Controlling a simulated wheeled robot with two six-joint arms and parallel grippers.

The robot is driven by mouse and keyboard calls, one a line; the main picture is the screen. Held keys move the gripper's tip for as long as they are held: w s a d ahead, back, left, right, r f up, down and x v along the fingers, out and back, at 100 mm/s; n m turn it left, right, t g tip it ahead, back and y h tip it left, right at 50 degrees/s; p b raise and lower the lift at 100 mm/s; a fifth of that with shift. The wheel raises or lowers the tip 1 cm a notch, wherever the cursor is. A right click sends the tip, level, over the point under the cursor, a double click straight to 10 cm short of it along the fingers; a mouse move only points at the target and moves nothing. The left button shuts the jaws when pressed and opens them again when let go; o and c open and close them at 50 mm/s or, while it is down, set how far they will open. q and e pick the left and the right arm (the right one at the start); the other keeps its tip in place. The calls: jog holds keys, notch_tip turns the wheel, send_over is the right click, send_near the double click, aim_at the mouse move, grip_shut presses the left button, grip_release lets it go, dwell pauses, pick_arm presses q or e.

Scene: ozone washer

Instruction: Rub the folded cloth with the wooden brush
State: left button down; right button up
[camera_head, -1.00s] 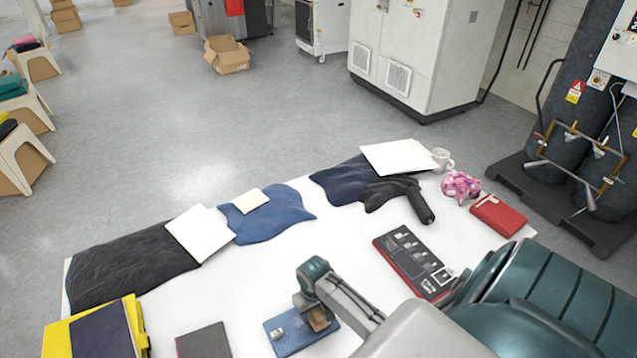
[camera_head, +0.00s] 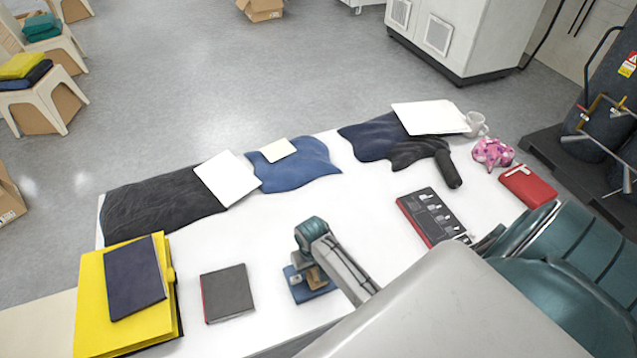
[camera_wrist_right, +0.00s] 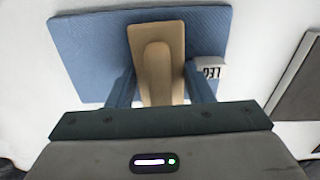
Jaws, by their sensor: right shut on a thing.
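The folded blue cloth (camera_head: 303,294) lies flat near the front edge of the white table, partly hidden by my right arm in the head view. It fills the upper part of the right wrist view (camera_wrist_right: 85,55). The wooden brush (camera_wrist_right: 157,50) is pale tan and lies over the middle of the cloth. My right gripper (camera_wrist_right: 160,90) is shut on the brush, with one finger on each side. In the head view my right gripper (camera_head: 310,270) points down over the cloth. Whether the brush's underside touches the cloth cannot be told. My left gripper is not in view.
A dark notebook (camera_head: 228,293) and yellow folder (camera_head: 90,300) lie left. A dark red-edged box (camera_head: 430,215) lies right. Garments (camera_head: 160,205) line the far edge. White table (camera_head: 330,205) between is bare.

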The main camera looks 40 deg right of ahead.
jog(key=shift+d+r, duration=0.1)
jog(key=shift+r, duration=2.95)
jog(key=shift+r, duration=1.5)
